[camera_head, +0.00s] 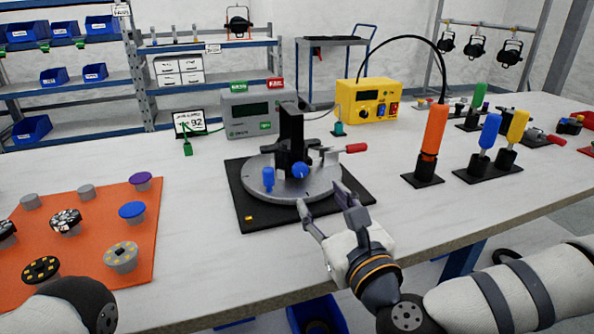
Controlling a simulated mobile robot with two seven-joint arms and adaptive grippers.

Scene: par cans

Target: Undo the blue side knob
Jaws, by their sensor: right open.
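A black upright bracket (291,135) stands on a round grey plate (322,187) over a black square base (246,213) in the middle of the table. A round blue knob (300,170) sits low on the bracket's near side. A second blue knob (268,178) stands upright on the plate to its left. I cannot tell which of the two is the side knob. My right gripper (321,196) is open and empty at the near edge of the base, its fingers pointing toward the fixture, apart from both blue knobs. My left gripper is out of view; only part of my left arm shows at bottom left.
A red-handled clamp (355,148) sits on the plate's right side. An orange mat (95,245) with several knobs lies at left. Upright orange (434,130), blue and yellow screwdrivers stand at right. Grey and yellow (367,98) boxes stand behind. The front table strip is clear.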

